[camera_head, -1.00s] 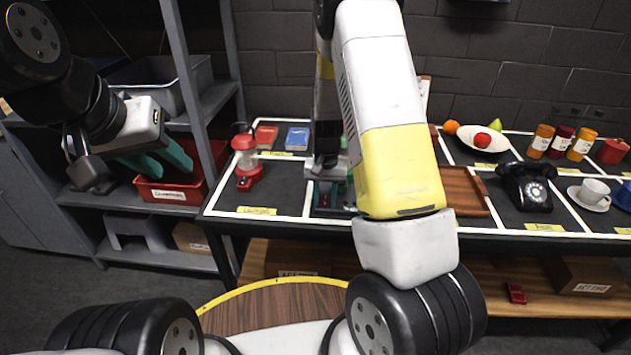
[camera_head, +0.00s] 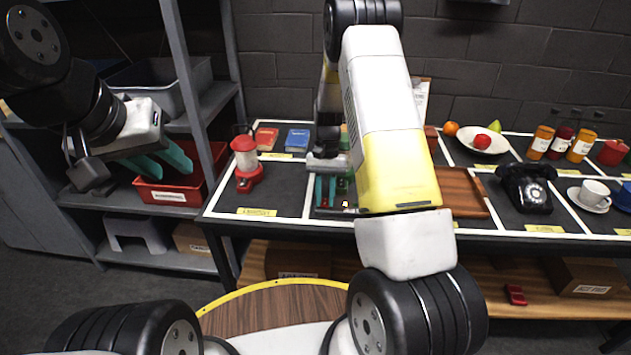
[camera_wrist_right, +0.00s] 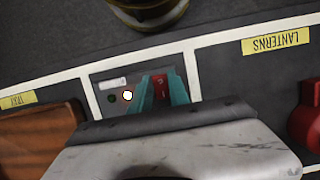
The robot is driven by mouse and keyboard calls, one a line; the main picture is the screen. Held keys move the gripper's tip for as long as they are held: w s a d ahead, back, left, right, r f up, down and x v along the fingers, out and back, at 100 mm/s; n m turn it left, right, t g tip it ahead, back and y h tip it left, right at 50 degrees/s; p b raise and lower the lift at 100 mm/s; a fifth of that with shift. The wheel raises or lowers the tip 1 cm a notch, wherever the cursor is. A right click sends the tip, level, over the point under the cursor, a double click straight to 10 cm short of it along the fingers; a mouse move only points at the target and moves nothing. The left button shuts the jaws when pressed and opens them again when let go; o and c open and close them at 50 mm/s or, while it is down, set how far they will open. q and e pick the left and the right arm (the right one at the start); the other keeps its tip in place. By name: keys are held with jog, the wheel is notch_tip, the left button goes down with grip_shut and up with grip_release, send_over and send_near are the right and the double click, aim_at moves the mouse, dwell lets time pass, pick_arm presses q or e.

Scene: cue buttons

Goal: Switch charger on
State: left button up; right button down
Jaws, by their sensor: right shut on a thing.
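The charger (camera_wrist_right: 118,74) is a flat dark panel at the table's front edge, with a pale label strip, a small dark round spot and a bright white lamp (camera_wrist_right: 127,95). In the head view the charger (camera_head: 346,210) is partly hidden by my right arm. My right gripper (camera_wrist_right: 160,90) is at the panel, its teal fingers shut on a red switch (camera_wrist_right: 161,86) with a pale mark. In the head view my right gripper (camera_head: 325,190) points down. My left gripper (camera_head: 163,166) is open and empty by the shelf, away from the table.
A red lantern (camera_head: 246,163) stands left of the charger. A wooden tray (camera_head: 462,192) lies to its right, then a black telephone (camera_head: 526,187). A red bin (camera_head: 172,190) sits on the left shelf. The table behind the lantern holds a red and a blue book (camera_head: 297,139).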

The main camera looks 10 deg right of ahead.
aim_at(325, 198)
jog(key=c, duration=1.2)
grip_release()
jog(key=shift+c, duration=0.2)
jog(key=v, duration=0.7)
jog(key=shift+r, duration=0.4)
jog(key=shift+w, duration=0.15)
